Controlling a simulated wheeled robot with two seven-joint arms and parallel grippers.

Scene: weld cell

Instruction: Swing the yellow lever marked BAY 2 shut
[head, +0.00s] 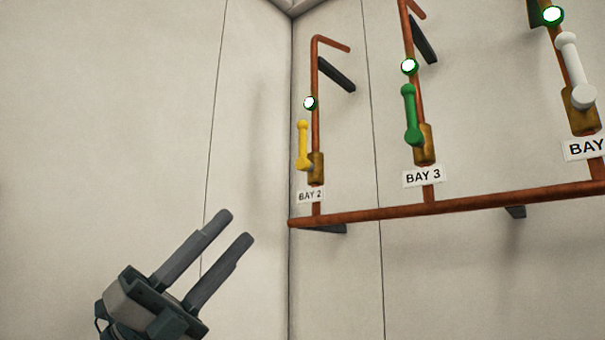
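The yellow lever (303,146) is on the leftmost copper riser pipe, above the label BAY 2 (310,197). It stands upright, roughly in line with its pipe, and joins a brass valve body (316,168) at its lower end. A lit green-rimmed lamp (310,103) sits just above it. My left gripper (237,227) is at the lower left, pointing up and to the right. Its two fingers are apart with nothing between them. It is below and left of the yellow lever and not touching it. My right gripper is not in view.
A green lever (411,115) stands upright over the label BAY 3 (423,177). A white lever (576,70) is at the far right over a cut-off BAY label (586,149). A copper header pipe (460,206) runs below them. The wall area at left is clear.

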